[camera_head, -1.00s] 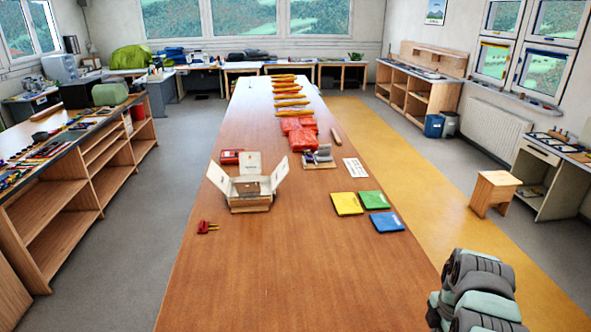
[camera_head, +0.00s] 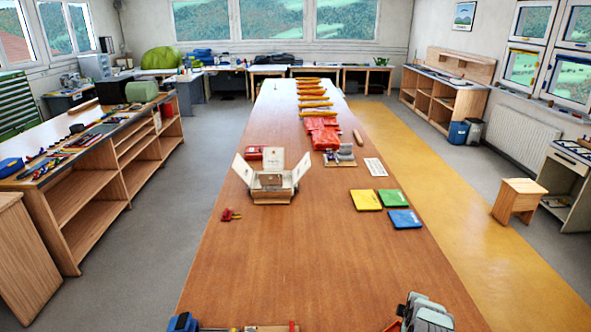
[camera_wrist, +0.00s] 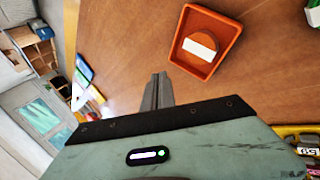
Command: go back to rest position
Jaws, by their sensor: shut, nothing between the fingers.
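In the wrist view my gripper (camera_wrist: 158,92) shows as two grey fingers pressed together. It is shut and empty, above the brown table top (camera_wrist: 130,45). An orange tray (camera_wrist: 233,52) lies to the right of the fingertips, apart from them. In it is a reddish-brown piece with a white label (camera_wrist: 199,46). In the head view I cannot make out the gripper's fingers.
On the long wooden table (camera_head: 300,260) stand an open white box (camera_head: 271,190), a red-handled item (camera_head: 230,214) and yellow (camera_head: 365,199), green and blue squares. Items line the near edge, including a blue one (camera_head: 183,322). The middle front is clear.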

